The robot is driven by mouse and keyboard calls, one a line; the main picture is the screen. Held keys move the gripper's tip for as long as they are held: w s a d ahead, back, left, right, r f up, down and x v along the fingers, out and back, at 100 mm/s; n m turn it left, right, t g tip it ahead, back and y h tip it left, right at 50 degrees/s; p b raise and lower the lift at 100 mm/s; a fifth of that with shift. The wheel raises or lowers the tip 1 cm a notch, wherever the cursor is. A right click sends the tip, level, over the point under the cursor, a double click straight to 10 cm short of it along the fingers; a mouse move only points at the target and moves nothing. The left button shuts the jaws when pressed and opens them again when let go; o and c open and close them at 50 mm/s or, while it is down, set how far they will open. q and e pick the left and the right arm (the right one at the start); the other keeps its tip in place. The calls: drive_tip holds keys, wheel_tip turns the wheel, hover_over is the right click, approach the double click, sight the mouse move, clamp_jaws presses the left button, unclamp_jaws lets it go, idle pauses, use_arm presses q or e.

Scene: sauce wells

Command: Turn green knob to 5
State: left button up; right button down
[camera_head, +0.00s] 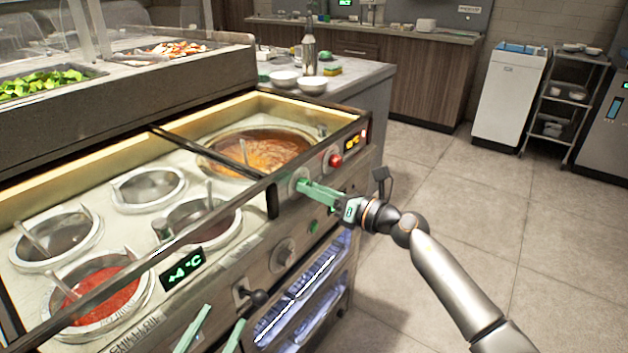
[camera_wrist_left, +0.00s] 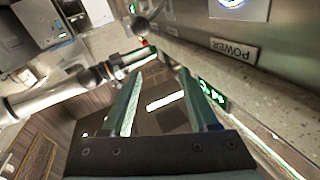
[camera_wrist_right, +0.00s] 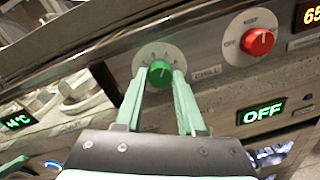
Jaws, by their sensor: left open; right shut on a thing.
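The green knob (camera_wrist_right: 160,73) sits on a round pale dial plate on the counter's front panel in the right wrist view. A CHILL label is to the right of the dial. My right gripper (camera_wrist_right: 159,78) has one finger on each side of the knob and is shut on it. The dial numbers and the knob's exact setting are too small to read. In the head view my right gripper (camera_head: 308,188) reaches the panel and hides the knob. My left gripper (camera_head: 222,318) is open and empty, low by the panel; it also shows in the left wrist view (camera_wrist_left: 160,75).
A red knob (camera_head: 335,160) is right of the green one; an OFF display (camera_wrist_right: 262,112) is below it. A grey knob (camera_head: 282,254) and a black lever (camera_head: 254,297) are lower left on the panel. Sauce wells fill the counter top.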

use_arm(q)
drive_tip(key=s+f+n+g+y+p, duration=0.1)
drive_tip(key=s+f+g+p, duration=0.2)
drive_tip(key=f, duration=0.5)
drive_tip(key=s+f+n+g+y+p, duration=0.1)
drive_tip(key=s+f+g+p, duration=0.3)
drive_tip(key=f+g, duration=0.2)
drive_tip(key=shift+s+d+f+n, duration=0.3)
drive_tip(key=shift+s+f, duration=0.1)
drive_tip(key=shift+f, duration=0.55)
use_arm(e)
drive_tip(key=shift+w+r+m, duration=0.1)
drive_tip(key=shift+m, duration=4.1)
drive_tip(key=shift+g, duration=0.3)
drive_tip(key=c, duration=0.5)
unclamp_jaws()
drive_tip(key=shift+d, duration=0.1)
